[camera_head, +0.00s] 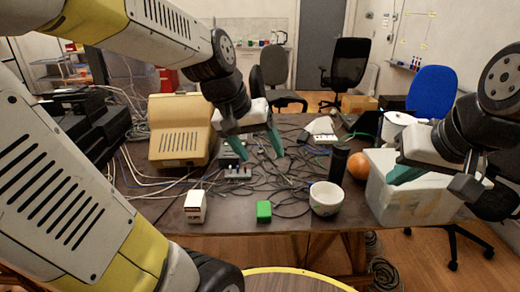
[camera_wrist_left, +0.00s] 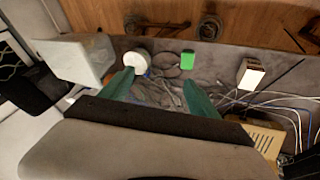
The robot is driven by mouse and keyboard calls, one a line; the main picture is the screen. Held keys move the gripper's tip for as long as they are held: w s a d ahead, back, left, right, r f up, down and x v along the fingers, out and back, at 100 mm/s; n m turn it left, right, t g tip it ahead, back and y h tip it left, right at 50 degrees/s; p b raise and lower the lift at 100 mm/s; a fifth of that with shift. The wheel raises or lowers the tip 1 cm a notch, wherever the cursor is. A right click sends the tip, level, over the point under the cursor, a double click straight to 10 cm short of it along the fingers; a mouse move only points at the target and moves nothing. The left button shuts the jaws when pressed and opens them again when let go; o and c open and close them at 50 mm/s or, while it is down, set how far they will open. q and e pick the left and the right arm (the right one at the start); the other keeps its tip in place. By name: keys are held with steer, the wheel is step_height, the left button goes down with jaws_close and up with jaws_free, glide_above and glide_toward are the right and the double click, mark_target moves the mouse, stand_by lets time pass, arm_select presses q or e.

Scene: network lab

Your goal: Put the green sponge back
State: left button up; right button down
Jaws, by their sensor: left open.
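The green sponge (camera_head: 264,211) lies on the table near its front edge, between a white box and a white bowl. It also shows in the left wrist view (camera_wrist_left: 187,60), ahead of the fingers and apart from them. My left gripper (camera_head: 258,147) is open and empty above the cables, behind the sponge in the head view. Both its teal fingers (camera_wrist_left: 160,88) are spread in the left wrist view. My right gripper (camera_head: 412,172) is over the translucent bin at the right; only one teal finger shows clearly, so its opening cannot be told.
The white box (camera_head: 195,208) stands left of the sponge, and the bowl (camera_head: 325,200) right of it. A black cup (camera_head: 338,164), an orange ball (camera_head: 359,166) and the bin (camera_head: 420,200) stand further right. A beige device (camera_head: 182,128) and tangled cables fill the table behind.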

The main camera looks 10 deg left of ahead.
arm_select(q)
steer(key=s+r+m+t+y, duration=0.1)
steer(key=s+r+t, duration=0.1)
steer(key=s, duration=0.5)
steer(key=shift+s+a+r, duration=0.2)
steer(key=shift+a+r, duration=0.1)
steer(key=shift+r, duration=0.15)
stand_by(0.6)
